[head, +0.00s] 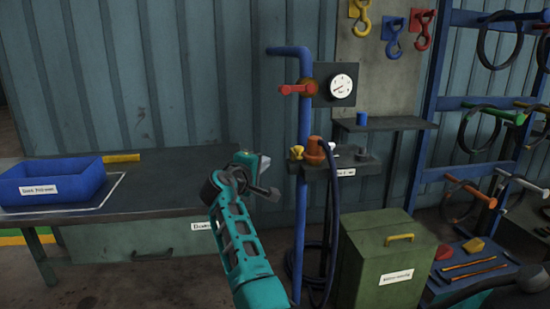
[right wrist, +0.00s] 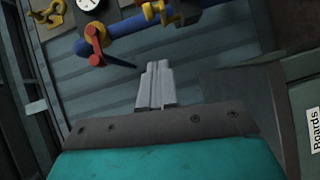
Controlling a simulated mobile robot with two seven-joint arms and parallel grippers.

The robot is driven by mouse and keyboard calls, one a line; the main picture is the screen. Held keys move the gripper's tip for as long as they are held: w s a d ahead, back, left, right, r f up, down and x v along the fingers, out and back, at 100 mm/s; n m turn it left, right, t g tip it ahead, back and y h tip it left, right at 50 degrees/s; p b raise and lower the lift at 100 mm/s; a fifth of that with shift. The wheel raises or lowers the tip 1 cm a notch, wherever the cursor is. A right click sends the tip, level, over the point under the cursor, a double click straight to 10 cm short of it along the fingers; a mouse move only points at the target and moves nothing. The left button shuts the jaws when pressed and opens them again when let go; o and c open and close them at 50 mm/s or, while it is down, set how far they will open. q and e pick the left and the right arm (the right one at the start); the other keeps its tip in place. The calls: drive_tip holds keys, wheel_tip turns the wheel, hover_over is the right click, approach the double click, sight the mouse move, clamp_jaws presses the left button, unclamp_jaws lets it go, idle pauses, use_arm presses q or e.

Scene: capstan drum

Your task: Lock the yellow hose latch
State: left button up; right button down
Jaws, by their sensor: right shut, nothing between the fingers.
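The yellow hose latch (head: 297,152) is a small yellow piece at the blue standpipe, beside the orange hose coupling (head: 314,150). Whether the latch is locked is too small to tell. My right gripper (head: 264,163) is left of the pipe, apart from the latch. Its grey fingers (right wrist: 156,84) are shut together and empty. My left gripper is not in view.
A red valve handle (head: 296,89) and a gauge (head: 342,86) sit above the latch. A dark hose (head: 335,200) hangs below. A green box (head: 388,262) stands at lower right. A workbench (head: 165,187) with a blue bin (head: 52,184) is left.

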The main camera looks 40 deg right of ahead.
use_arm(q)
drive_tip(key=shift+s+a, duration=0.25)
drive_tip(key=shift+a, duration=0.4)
use_arm(e)
drive_tip(key=shift+a+r, duration=0.65)
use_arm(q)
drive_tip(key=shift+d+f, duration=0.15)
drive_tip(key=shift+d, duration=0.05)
